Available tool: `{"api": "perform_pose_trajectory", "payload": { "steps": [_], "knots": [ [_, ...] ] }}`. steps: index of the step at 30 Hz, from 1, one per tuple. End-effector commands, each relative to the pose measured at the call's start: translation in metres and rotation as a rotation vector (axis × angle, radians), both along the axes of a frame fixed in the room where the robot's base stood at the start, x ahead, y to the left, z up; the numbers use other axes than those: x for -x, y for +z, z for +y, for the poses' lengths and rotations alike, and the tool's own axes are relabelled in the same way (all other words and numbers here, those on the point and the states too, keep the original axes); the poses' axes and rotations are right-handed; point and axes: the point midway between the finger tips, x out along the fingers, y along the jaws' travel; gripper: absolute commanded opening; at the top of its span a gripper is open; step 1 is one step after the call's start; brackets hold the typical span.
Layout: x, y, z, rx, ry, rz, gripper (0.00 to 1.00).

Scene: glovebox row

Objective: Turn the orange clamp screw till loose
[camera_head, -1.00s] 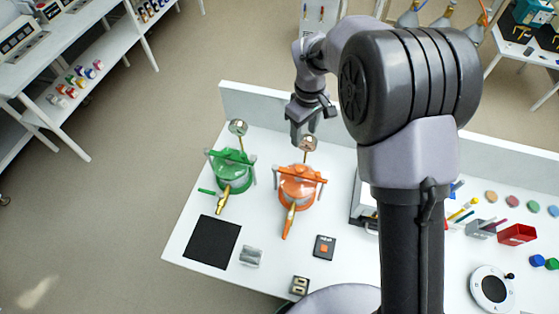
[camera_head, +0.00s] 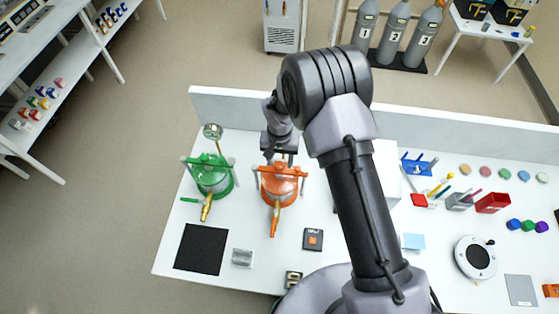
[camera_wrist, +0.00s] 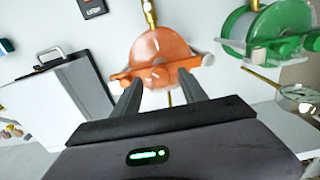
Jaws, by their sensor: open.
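The orange clamp vessel (camera_head: 278,190) stands on the white bench, with an orange clamp bar (camera_head: 282,172) across its top and a brass spout toward the front. In the wrist view the orange clamp bar (camera_wrist: 160,71) shows just beyond my fingertips, with a pale end at its right. The screw itself is not clear apart from the bar. My gripper (camera_head: 279,158) is over the back side of the orange vessel. In the wrist view my gripper (camera_wrist: 160,92) is open, its two fingers apart with nothing held between them. I cannot tell whether they touch the clamp.
A black mat (camera_head: 201,248), a metal block (camera_head: 242,258) and a dark orange-buttoned box (camera_head: 313,239) lie in front.

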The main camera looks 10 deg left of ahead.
Motion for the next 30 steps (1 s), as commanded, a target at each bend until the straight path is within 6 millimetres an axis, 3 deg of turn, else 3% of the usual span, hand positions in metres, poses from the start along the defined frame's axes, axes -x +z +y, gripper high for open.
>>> {"api": "perform_pose_trajectory", "payload": {
  "steps": [4, 12, 20, 30],
  "knots": [
    [0.0, -0.013, 0.0, 0.0, 0.001, 0.0, 0.5],
    [0.0, -0.015, 0.0, 0.0, 0.001, -0.001, 0.5],
    [0.0, -0.015, 0.0, 0.0, 0.001, -0.001, 0.01],
    [0.0, -0.016, 0.0, -0.001, 0.035, -0.001, 0.0]
  ]
}}
